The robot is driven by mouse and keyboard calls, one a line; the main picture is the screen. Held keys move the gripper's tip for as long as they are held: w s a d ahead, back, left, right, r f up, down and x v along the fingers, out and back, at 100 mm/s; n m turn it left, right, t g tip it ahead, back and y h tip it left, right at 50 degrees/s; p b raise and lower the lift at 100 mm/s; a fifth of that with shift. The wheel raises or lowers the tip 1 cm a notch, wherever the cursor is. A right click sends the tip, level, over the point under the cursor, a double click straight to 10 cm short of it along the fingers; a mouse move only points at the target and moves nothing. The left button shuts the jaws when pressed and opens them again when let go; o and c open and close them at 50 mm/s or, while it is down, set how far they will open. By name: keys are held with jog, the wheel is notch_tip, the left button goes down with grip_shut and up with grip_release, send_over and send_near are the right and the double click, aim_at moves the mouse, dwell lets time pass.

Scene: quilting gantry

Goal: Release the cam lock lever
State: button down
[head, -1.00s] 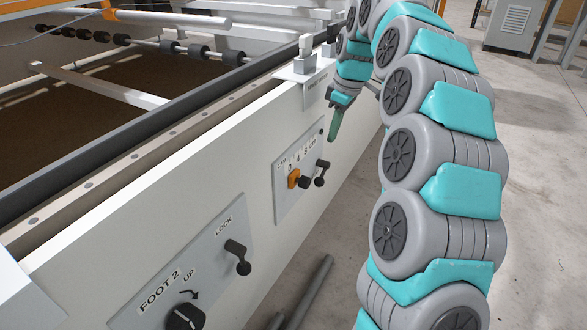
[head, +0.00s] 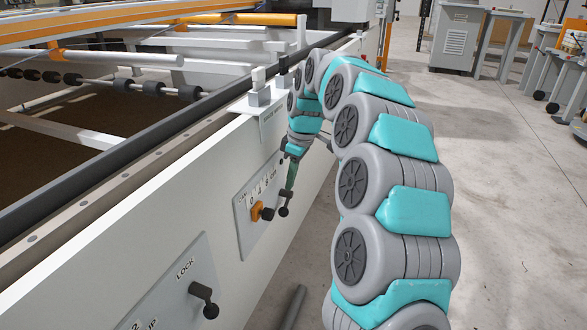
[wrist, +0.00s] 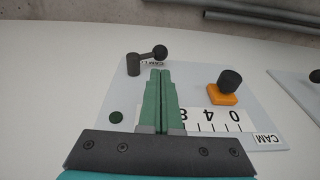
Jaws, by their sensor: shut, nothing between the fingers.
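The cam lock lever is a dark lever with a ball end (head: 284,209) on the grey cam panel (head: 246,232). In the wrist view, the lever (wrist: 133,65) sticks out with its ball to the right, beside a partly hidden label starting "CAM L". My gripper (head: 291,184) is over the panel, close by the lever. In the wrist view, the green fingers of my gripper (wrist: 161,74) are shut together and empty, their tips just below the ball. I cannot tell whether they touch it. An orange cam pointer with a dark knob (wrist: 229,82) sits by a 0-4-8 scale, right of the fingers.
A second panel with a "LOCK" lever (head: 203,295) is nearer on the same white beam. A pale block (head: 258,92) stands on the beam's top edge above the cam panel. A grey tube (head: 294,306) is low beside the beam.

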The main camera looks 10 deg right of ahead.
aim_at(286, 209)
jog(key=f, duration=0.2)
jog(key=a+f, duration=0.1)
jog(key=f, duration=0.4)
jog(key=shift+w+a+f, duration=0.1)
jog(key=shift+w+a, duration=0.05)
jog(key=shift+w, duration=0.2)
jog(key=shift+s+f+b, duration=0.1)
jog(key=shift+f+b, duration=0.05)
jog(key=shift+b, duration=0.15)
jog(key=shift+s+f+t+h+b, duration=0.15)
jog(key=shift+f+t+h+b, duration=0.35)
jog(key=shift+t+h+b, duration=0.5)
jog(key=t, duration=0.1)
jog(key=f+t+h+b, duration=0.1)
jog(key=shift+f+n+t, duration=0.1)
jog(key=shift+n+t, duration=0.2)
jog(key=shift+t, duration=0.1)
jog(key=shift+f, duration=0.15)
jog(key=shift+w+f, duration=0.15)
jog(key=shift+w, duration=0.05)
